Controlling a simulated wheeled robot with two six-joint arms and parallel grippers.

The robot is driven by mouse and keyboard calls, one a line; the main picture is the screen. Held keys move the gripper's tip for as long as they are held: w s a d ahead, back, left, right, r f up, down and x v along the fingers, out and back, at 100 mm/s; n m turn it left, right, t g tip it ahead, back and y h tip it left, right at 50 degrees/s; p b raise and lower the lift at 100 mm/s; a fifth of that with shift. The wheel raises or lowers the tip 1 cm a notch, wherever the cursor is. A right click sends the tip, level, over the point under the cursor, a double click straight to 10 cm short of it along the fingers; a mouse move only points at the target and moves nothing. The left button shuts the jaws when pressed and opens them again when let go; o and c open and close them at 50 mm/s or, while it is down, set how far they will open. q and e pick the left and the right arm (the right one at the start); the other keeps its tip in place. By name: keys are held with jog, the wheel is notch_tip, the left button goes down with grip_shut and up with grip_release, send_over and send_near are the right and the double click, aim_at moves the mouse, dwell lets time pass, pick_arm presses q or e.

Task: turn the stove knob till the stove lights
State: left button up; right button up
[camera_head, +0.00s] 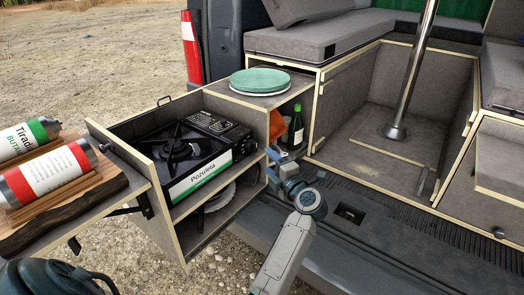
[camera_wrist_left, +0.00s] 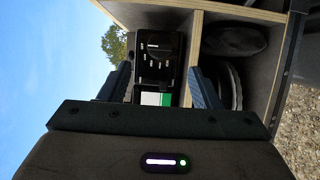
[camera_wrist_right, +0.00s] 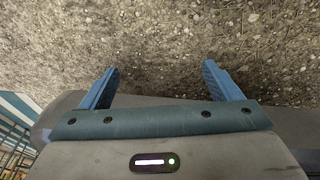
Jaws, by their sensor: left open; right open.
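The black camping stove (camera_head: 185,155) with a white and green Pozuleta label stands in the pulled-out drawer unit. No flame shows on its burner (camera_head: 174,149). Its round black knob (camera_wrist_left: 153,46) shows in the left wrist view, in the stove's end panel; I cannot make it out in the head view. My left gripper (camera_head: 270,166) is open and empty at the right side of the unit. In its wrist view the left gripper (camera_wrist_left: 160,72) faces the knob, apart from it, with a finger on either side of the picture. My right gripper (camera_wrist_right: 160,80) is open and empty above gravel.
Stacked plates (camera_head: 260,79) sit on the counter behind the stove. A green bottle (camera_head: 296,128) stands in a niche close to the left gripper. Two gas canisters (camera_head: 47,172) lie on a wooden board (camera_head: 92,190) at the left. A metal post (camera_head: 412,70) rises at the right.

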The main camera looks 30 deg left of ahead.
aim_at(256, 148)
pick_arm(q)
jog(key=x, duration=0.8)
jog(key=shift+w+a, duration=0.25)
jog(key=shift+a, duration=0.05)
pick_arm(e)
notch_tip(256, 148, down, 2)
jog(key=shift+s+d+f, duration=0.1)
pick_arm(q)
jog(key=c, duration=1)
